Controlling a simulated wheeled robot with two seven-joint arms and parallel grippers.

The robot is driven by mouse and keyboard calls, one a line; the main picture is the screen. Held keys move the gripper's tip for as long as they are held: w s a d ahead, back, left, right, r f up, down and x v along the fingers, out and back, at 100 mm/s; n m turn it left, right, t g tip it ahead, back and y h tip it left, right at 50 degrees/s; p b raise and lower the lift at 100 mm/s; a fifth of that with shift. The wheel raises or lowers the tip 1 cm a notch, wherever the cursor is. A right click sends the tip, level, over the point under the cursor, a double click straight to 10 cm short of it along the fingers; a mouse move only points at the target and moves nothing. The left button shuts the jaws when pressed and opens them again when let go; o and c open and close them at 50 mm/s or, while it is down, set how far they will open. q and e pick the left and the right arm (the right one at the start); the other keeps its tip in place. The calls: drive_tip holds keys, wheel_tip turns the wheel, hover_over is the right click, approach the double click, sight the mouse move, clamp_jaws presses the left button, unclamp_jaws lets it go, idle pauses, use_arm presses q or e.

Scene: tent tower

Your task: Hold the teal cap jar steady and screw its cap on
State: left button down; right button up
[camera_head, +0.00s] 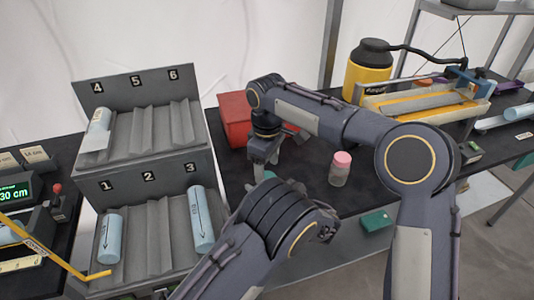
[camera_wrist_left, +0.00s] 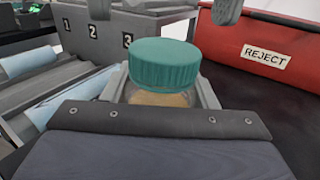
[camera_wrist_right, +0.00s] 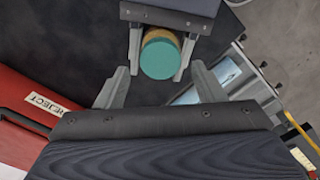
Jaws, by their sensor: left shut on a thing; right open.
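The teal cap jar (camera_wrist_left: 160,98) stands upright between the fingers of my left gripper (camera_wrist_left: 163,88), which is shut on its body. Its ribbed teal cap (camera_wrist_left: 165,62) sits level on top; I cannot tell how tightly. In the right wrist view the cap (camera_wrist_right: 160,58) shows from above, with my left gripper's fingers on either side. My right gripper (camera_wrist_right: 160,72) is open and empty, its fingers spread wider than the cap and apart from it.
A red REJECT bin (camera_head: 233,118) is close by. A grey numbered rack (camera_head: 140,165) with blue cylinders stands left. A pink-capped jar (camera_head: 341,168) stands on the black table (camera_head: 320,200). A yellow canister (camera_head: 367,75) is behind. A teal box (camera_head: 376,220) lies near the front.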

drive_tip(key=shift+f, duration=1.6)
drive_tip(key=c, duration=1)
drive_tip(key=o, duration=1.2)
drive_tip(key=shift+c, duration=0.2)
drive_tip(key=shift+r, duration=0.1)
wheel_tip(320, 180, up, 12)
